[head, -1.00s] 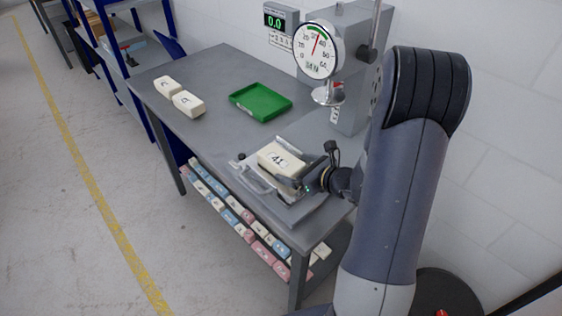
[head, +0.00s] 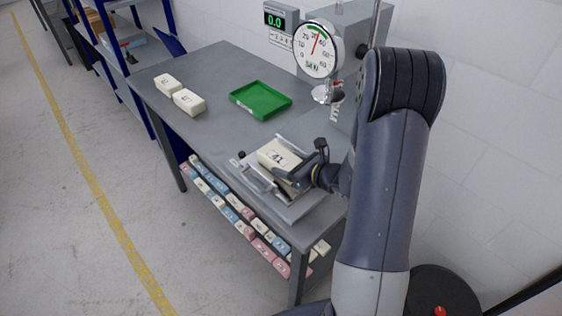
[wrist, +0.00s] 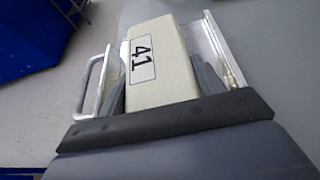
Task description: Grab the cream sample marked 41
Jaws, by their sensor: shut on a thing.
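The cream sample marked 41 (head: 277,156) is a block with a black-on-white label, lying in a metal fixture (head: 297,207) near the table's front right. It fills the middle of the wrist view (wrist: 165,75), its label to the left of its middle. My gripper (head: 288,174) is shut on the sample, with grey fingers on two opposite sides of it. In the wrist view the gripper (wrist: 165,92) has its fingers between the block and the fixture's side plates. The near end of the block is hidden behind my gripper's dark body.
A green tray (head: 261,112) lies empty at the table's middle. Two cream blocks (head: 189,103) sit to its left. A press with a dial gauge (head: 316,50) stands behind the fixture. A shelf under the table holds several coloured blocks (head: 228,209).

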